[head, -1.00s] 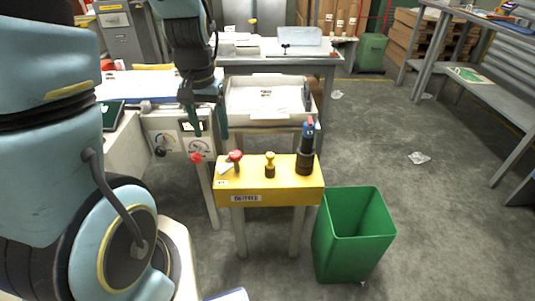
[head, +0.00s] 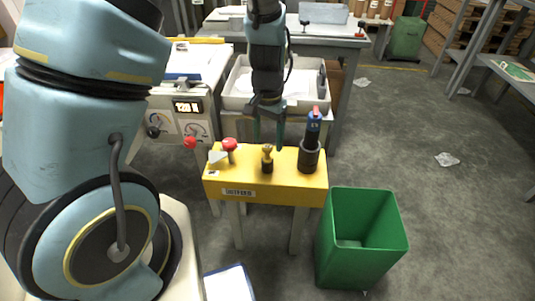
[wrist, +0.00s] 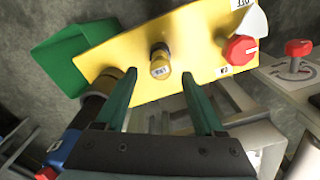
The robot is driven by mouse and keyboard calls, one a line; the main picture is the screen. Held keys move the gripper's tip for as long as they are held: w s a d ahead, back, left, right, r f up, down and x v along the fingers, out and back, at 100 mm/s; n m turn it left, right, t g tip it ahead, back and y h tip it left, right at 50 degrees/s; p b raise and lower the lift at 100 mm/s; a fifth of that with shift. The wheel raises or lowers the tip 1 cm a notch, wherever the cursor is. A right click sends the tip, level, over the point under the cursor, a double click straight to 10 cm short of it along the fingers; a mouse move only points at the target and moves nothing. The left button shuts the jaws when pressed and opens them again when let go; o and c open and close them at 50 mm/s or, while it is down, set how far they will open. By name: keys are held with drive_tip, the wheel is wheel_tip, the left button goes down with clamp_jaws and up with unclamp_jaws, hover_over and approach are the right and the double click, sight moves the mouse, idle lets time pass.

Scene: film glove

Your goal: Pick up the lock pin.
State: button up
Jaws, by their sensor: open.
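The lock pin, as I take it, is the small brass-coloured pin (head: 267,154) standing upright in a dark collar in the middle of the yellow stand (head: 238,190). In the wrist view the pin (wrist: 160,66) shows its rounded head with a small label. My gripper (head: 267,132) is open and empty, its fingers pointing down above the stand near the pin. In the wrist view the pin appears just beyond the gap between the green fingertips (wrist: 158,82). It appears apart from both fingers.
A red knob (head: 229,146) stands left of the pin. A blue-and-red handled tool (head: 313,128) stands in a black holder to its right. A green bin (head: 362,235) is at the stand's front right. A white tray (head: 236,95) and a panel with gauges (head: 190,122) lie behind.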

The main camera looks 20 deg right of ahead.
sight(267, 146)
wheel_tip(267, 146, down, 5)
drive_tip(key=shift+s+a+r, duration=0.1)
drive_tip(key=shift+a, duration=0.05)
drive_tip(key=shift+c, duration=0.3)
clamp_jaws()
idle(0.3)
